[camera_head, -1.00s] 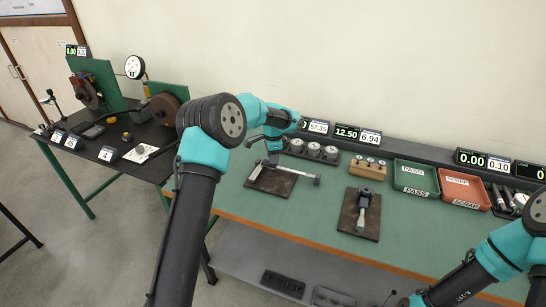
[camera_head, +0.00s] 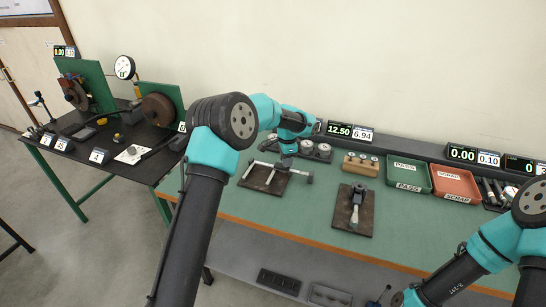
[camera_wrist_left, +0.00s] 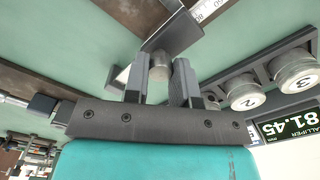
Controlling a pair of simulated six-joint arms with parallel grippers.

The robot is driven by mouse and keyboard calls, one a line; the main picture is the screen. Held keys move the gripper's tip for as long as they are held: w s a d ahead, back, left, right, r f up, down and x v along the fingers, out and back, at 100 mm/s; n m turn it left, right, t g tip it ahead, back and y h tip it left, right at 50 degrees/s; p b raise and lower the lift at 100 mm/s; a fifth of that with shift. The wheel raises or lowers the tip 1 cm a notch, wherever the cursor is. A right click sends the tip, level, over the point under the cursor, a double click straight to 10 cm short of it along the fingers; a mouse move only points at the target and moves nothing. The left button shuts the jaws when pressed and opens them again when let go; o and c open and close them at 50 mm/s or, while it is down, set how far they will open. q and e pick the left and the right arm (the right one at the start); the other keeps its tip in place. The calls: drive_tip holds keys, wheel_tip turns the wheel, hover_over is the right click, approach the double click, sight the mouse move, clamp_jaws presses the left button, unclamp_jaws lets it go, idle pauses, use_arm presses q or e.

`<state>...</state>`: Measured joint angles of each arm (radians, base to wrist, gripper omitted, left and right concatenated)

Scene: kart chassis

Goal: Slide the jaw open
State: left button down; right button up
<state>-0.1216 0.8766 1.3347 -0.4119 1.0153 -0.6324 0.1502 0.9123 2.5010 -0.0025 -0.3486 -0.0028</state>
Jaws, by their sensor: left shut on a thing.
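The calliper lies on a dark square plate (camera_head: 262,184) on the green bench, its grey beam (camera_head: 301,177) pointing right and its fixed jaw (camera_head: 246,170) at the left end. My left gripper (camera_head: 287,161) reaches down onto the sliding part, well to the right of the fixed jaw, with a clear gap between. In the left wrist view, my left gripper (camera_wrist_left: 159,83) has its two fingers on either side of a round silver knob (camera_wrist_left: 160,66) and is shut on it. My right gripper is out of frame; only my right arm shows.
Numbered round weights (camera_wrist_left: 296,70) stand in a rack close behind the left gripper. A wooden block with knobs (camera_head: 361,164), a second dark plate with a tool (camera_head: 341,214), a green PASS tray (camera_head: 427,187) and a red SCRAP tray (camera_head: 476,197) stand further right.

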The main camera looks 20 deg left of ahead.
use_arm(q)
drive_tip(key=shift+d, duration=0.4)
drive_tip(key=c, duration=0.9)
unclamp_jaws()
wheel_tip(320, 180, up, 17)
drive_tip(key=shift+r, duration=0.2)
